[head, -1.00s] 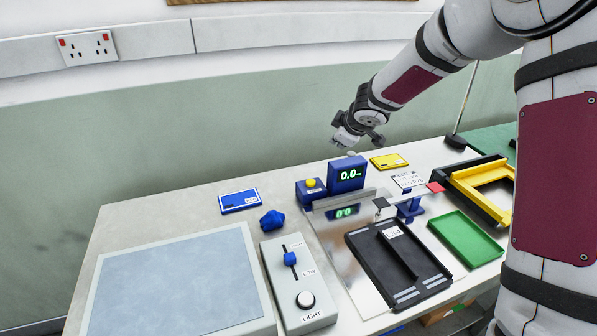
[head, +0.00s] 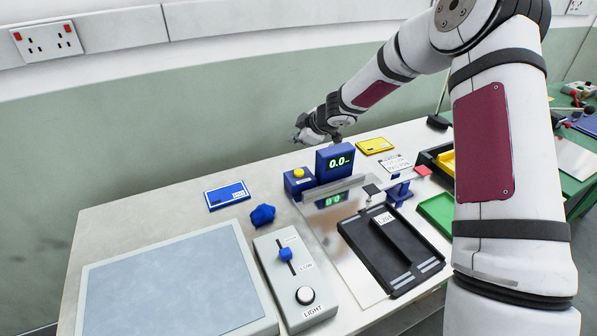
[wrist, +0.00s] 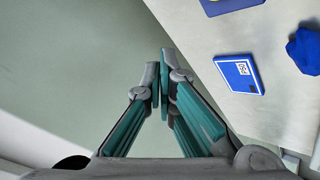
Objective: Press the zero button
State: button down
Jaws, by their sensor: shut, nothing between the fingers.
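The yellow button (head: 299,172) sits on top of a small blue box (head: 298,187) at the back of the table. Beside it stands a blue display (head: 335,164) with green digits reading 0.0. My gripper (head: 299,133) is shut and empty, in the air above and behind the button box, apart from it. In the wrist view my gripper's fingertips (wrist: 163,72) are together over the wall and table edge. A blue box edge (wrist: 230,6) with a bit of yellow shows at the top there, mostly cut off.
A blue card (head: 227,195) and a blue lump (head: 262,214) lie left of the box. A grey light control box (head: 305,311), a pale panel (head: 165,285) and a black tray (head: 420,262) fill the front. A yellow card (head: 375,146) lies behind the display.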

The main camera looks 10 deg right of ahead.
aim_at(298, 172)
notch_tip(298, 172, down, 6)
jog(key=b, duration=0.5)
jog(key=shift+w+r+b, duration=0.15)
jog(key=shift+b, duration=0.2)
jog(key=shift+f+b, duration=1.5)
jog(key=shift+b, duration=0.05)
jog(key=shift+f, duration=0.15)
jog(key=shift+s+f+b, duration=0.2)
jog(key=shift+f+b, duration=0.1)
jog(key=shift+f+b, duration=0.45)
jog(key=shift+f, duration=0.05)
dwell(0.7)
jog(key=shift+r, duration=0.1)
dwell(0.3)
jog(key=shift+r+p, duration=0.85)
jog(key=shift+p, duration=0.3)
